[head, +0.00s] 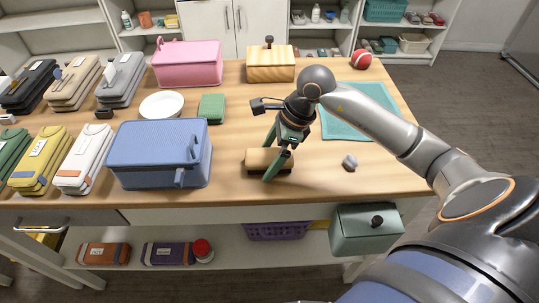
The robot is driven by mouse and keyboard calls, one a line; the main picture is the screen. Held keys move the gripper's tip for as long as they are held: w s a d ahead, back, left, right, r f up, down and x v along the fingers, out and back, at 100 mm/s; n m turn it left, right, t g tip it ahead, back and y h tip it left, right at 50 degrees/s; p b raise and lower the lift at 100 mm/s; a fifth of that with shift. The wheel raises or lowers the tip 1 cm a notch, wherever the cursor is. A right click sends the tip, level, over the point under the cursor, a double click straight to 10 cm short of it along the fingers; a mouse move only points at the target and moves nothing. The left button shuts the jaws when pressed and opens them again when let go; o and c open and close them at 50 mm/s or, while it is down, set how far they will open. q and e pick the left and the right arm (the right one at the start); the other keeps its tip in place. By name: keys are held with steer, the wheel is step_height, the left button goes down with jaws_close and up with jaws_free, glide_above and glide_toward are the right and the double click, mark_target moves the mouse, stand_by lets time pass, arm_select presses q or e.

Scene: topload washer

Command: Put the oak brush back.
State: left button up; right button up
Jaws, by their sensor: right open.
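A tan wooden block with rounded edges (256,161), which looks like the oak brush, lies on the wooden table near its front edge. My right gripper (269,161) is open and points down at it, with its green fingers in front of and behind the block. The fingers overlap the block in the picture; I cannot tell whether they touch it. Part of the block is hidden behind the near finger. A wooden box with a dark knob (270,68) stands at the back of the table. My left gripper is out of view.
A blue lidded box (155,155) stands left of the block, and a green sponge-like block (211,107) lies behind it. A teal mat (365,118) and a small grey object (350,162) are to the right. A pink box (187,66) stands at the back.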

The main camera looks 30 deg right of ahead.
steer(key=v, duration=1.2)
steer(key=shift+a+r, duration=0.1)
steer(key=shift+r, duration=0.05)
